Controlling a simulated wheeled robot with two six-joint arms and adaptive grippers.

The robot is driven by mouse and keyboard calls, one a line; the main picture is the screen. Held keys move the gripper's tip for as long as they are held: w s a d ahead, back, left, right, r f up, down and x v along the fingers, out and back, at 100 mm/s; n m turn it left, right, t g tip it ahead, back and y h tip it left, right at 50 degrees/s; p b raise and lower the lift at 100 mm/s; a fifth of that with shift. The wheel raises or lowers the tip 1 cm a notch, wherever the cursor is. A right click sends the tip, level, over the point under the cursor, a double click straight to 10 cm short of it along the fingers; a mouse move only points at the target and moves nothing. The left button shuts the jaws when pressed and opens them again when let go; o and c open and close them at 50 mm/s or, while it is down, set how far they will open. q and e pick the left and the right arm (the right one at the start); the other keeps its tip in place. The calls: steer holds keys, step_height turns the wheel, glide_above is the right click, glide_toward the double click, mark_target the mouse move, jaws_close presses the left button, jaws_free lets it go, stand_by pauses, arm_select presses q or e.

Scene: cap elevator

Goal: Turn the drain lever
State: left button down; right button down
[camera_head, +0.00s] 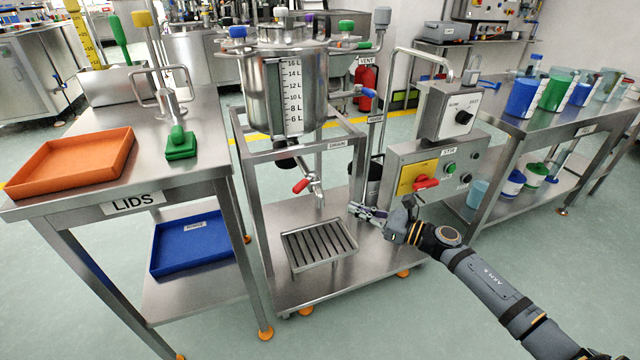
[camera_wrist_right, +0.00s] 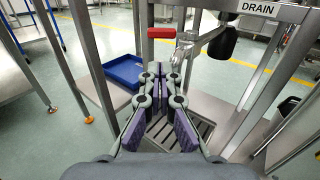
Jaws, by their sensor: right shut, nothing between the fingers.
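The drain lever (camera_head: 301,186) has a red handle and sits on the metal drain valve under the steel tank (camera_head: 285,90). In the right wrist view the red lever (camera_wrist_right: 161,32) lies level across the picture, just beyond my fingertips. My right gripper (camera_head: 362,210) is shut and empty, to the right of the lever and apart from it in the head view. Its closed purple-padded fingers (camera_wrist_right: 157,75) point towards the valve in the wrist view. My left gripper is not in view.
A slotted drip grate (camera_head: 318,244) lies on the stand's lower shelf below the valve. Frame posts stand around the valve. The control box (camera_head: 430,175) with a red knob is to the right. The lids table (camera_head: 200,158) and blue tray (camera_head: 187,243) are left.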

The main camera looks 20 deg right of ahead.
mark_target(303, 188)
steer(key=x, duration=1.4)
steer(key=shift+f+b, duration=0.1)
steer(key=shift+b, duration=0.25)
